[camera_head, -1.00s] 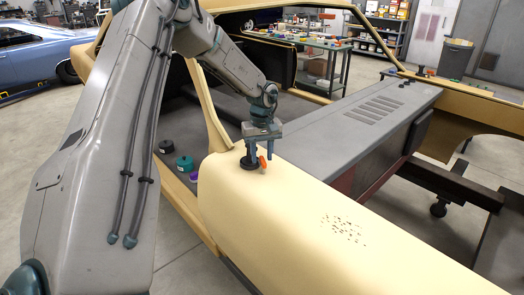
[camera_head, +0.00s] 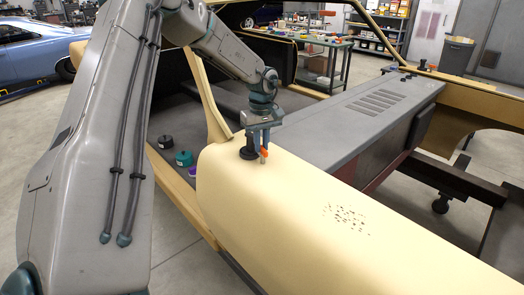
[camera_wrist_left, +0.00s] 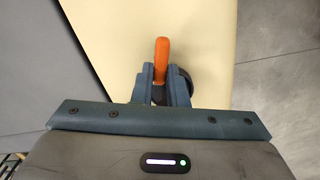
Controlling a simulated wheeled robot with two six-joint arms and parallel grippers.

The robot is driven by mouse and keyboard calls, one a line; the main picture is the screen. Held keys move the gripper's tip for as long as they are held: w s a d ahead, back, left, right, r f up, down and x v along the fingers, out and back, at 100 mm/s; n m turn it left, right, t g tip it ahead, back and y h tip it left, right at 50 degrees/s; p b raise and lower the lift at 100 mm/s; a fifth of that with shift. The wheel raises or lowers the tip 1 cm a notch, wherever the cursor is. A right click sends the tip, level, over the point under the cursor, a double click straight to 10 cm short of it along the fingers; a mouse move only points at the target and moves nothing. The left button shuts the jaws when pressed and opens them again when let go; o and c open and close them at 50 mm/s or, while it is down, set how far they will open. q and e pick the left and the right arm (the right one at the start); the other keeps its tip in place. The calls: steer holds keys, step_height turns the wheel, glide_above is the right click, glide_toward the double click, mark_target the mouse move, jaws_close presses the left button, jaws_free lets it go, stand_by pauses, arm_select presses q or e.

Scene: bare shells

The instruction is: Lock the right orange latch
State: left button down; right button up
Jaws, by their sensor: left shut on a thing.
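The orange latch (camera_head: 264,153) stands on the near end of the cream car shell (camera_head: 270,215), beside a round black base (camera_head: 249,150). My left gripper (camera_head: 262,146) reaches down over it from above. In the left wrist view the orange latch handle (camera_wrist_left: 161,58) sticks out between the two blue fingers (camera_wrist_left: 160,88), which are shut on it. The black base (camera_wrist_left: 181,80) is partly hidden behind the right finger there. My right gripper is in neither view.
Black (camera_head: 166,142), green (camera_head: 184,158) and purple (camera_head: 193,171) round pieces sit on the grey surface left of the shell. A grey vented panel (camera_head: 365,108) lies behind.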

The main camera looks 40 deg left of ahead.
arm_select(q)
steer(key=n+b, duration=0.2)
steer(key=b, duration=0.1)
steer(key=shift+f, duration=0.2)
steer(key=shift+s+a+r+n+b, duration=0.1)
steer(key=shift+s+r+n+b, duration=0.1)
steer(key=shift+n+b, duration=0.85)
steer(key=shift+r, duration=0.1)
steer(key=c, duration=1.4)
jaws_free()
steer(key=shift+c, duration=0.2)
